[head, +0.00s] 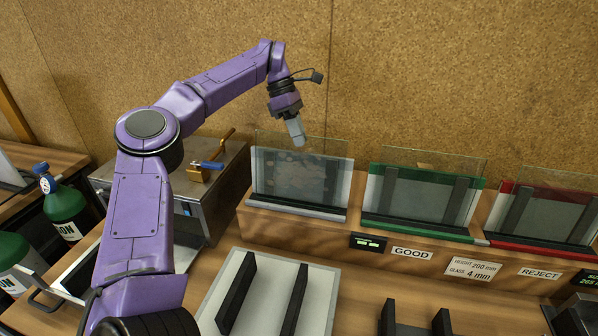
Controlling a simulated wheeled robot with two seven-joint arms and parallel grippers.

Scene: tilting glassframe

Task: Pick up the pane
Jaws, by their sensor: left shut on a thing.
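A clear glass pane (270,145) stands upright, leaning back slightly, in the leftmost rack (300,211), which has a pale frame. Its lower part looks greyish with blotchy marks. My left gripper (297,137) comes down from above and is shut on the pane at its top edge, near the middle. The pane's lower edge is at the rack's base; I cannot tell whether it touches. Two more glass panes stand in the green rack (415,229) and the red rack (530,248) to the right. My right gripper is not in view.
Labels "GOOD" (412,253) and "REJECT" (540,272) are on the wooden ledge front. A white plate with two black bars (236,293) lies in front. A metal box (225,165) and green bottles (65,205) stand left. A cork wall rises behind.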

